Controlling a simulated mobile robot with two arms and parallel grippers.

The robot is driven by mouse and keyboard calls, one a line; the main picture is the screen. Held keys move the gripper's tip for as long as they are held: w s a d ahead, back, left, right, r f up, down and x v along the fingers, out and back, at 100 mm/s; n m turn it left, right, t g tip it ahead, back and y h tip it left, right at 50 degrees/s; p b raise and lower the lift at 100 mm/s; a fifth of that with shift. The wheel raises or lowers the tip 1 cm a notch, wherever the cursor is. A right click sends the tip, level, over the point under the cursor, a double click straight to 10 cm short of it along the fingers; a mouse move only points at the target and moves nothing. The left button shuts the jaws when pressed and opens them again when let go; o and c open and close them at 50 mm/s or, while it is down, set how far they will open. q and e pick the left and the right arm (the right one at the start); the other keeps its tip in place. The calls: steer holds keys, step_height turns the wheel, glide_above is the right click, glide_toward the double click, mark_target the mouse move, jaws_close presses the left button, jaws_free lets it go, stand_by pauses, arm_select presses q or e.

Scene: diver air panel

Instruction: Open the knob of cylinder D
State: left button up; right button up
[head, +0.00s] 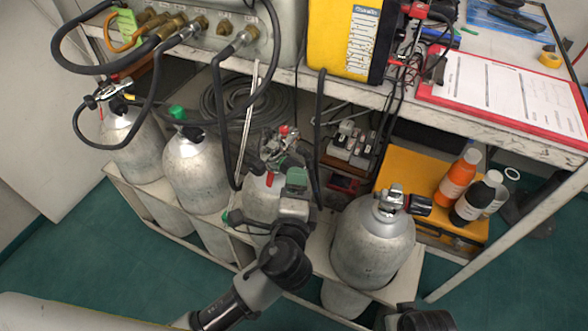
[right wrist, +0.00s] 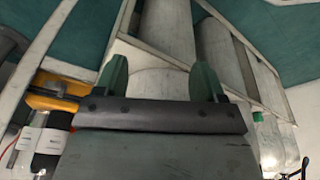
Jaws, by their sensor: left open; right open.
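Several grey cylinders stand in a row in the rack in the head view; I can read no letter on them. The rightmost cylinder (head: 372,245) has a metal valve and a black knob (head: 418,204) pointing right. My left gripper (head: 296,180), with green fingertips, is open in front of the third cylinder (head: 262,193) and partly hides it. That cylinder's valve (head: 280,147), with a red part, shows just above the gripper. My right gripper (right wrist: 160,80) is open with nothing between its fingers in the right wrist view; pale cylinders show beyond it.
The bench (head: 455,125) overhangs the rack, with black hoses hanging down. A yellow case (head: 405,170) with bottles, including an orange one (head: 458,178), stands right of the rightmost cylinder. Two more cylinders (head: 130,145) (head: 195,170) stand at left. Green floor is clear in front.

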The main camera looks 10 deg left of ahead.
arm_select(q)
steer(key=w, duration=0.5)
steer(key=shift+w+a+f, duration=0.1)
steer(key=shift+a+f, duration=0.05)
steer(key=shift+f, duration=0.15)
arm_select(e)
step_height(320, 180, up, 2)
steer(key=shift+r, duration=0.15)
arm_select(q)
steer(key=shift+b, duration=0.3)
steer(key=c, duration=0.9)
